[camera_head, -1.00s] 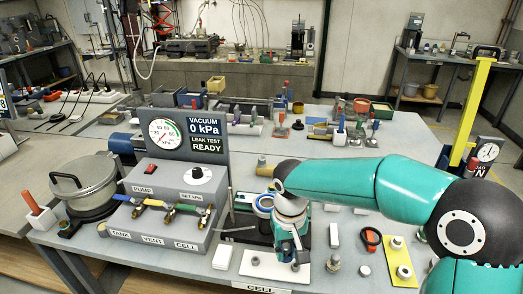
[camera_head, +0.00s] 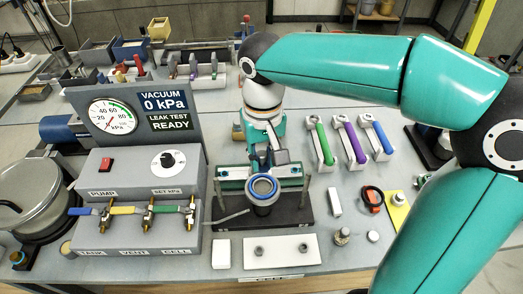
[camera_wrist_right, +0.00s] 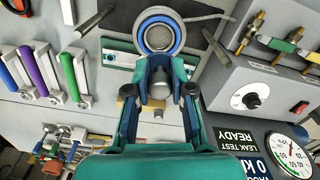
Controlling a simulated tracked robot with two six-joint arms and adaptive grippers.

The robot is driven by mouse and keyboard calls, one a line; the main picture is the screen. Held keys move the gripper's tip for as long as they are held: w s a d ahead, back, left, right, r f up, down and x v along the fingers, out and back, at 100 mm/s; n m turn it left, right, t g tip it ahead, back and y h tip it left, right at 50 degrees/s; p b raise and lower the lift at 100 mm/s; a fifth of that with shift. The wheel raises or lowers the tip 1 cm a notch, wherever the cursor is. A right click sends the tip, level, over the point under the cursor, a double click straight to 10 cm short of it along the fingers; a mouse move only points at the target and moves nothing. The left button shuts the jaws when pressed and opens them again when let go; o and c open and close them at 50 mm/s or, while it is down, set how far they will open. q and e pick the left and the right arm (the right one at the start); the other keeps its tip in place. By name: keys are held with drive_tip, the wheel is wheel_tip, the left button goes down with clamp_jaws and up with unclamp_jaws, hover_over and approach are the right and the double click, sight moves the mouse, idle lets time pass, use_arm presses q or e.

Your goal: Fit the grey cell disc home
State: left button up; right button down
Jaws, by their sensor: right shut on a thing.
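My right gripper (camera_head: 266,166) is above the back of the dark cell stand (camera_head: 292,214), close behind a blue-ringed round cell mouth (camera_head: 262,188). In the right wrist view its fingers (camera_wrist_right: 160,72) are shut on a small grey piece (camera_wrist_right: 158,80), which I take to be the grey cell disc. The fingers hide much of it. The blue ring (camera_wrist_right: 158,20) is just beyond the fingertips, with a grey centre. I cannot tell whether the disc touches the cell. My left gripper is not in view.
The valve box (camera_head: 140,180) stands left of the cell, with the gauge panel (camera_head: 140,108) behind it. Handled tools, green (camera_head: 323,143), purple (camera_head: 354,146) and blue (camera_head: 380,135), stand at right.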

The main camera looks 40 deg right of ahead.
sight(264, 155)
drive_tip(key=shift+s+f+b, duration=0.1)
drive_tip(key=shift+f+b, duration=0.5)
drive_tip(key=shift+f, duration=0.2)
drive_tip(key=shift+f+b, duration=1.75)
drive_tip(key=shift+f, duration=0.45)
drive_tip(key=shift+f+b, duration=0.75)
drive_tip(key=shift+f, duration=0.25)
drive_tip(key=c, duration=0.9)
unclamp_jaws()
drive_tip(key=shift+c, duration=0.2)
drive_tip(key=shift+r, duration=0.1)
wheel_tip(264, 155, up, 12)
drive_tip(key=shift+f, duration=0.15)
